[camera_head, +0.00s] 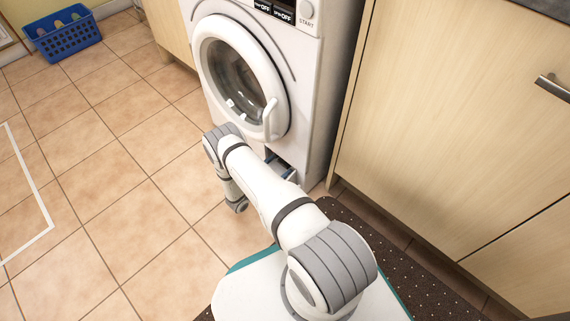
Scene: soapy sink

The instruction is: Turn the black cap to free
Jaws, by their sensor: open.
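A white washing machine (310,120) stands at the top middle, its round door (240,75) closed. Low on its front is a dark opening (279,165) with a little blue in it, partly covered by my arm. I cannot make out the black cap; my arm may cover it. My arm reaches from the bottom right toward the machine, and its far part bends down to a grey joint near the floor in front of the machine. My gripper is hidden behind the arm, so its place relative to the cap does not show.
A wooden cabinet (450,110) with a metal handle (553,87) stands close on the right. A dark dotted mat (400,250) lies beside my base. A blue basket (63,35) sits at the far left. The tiled floor (110,180) on the left is clear.

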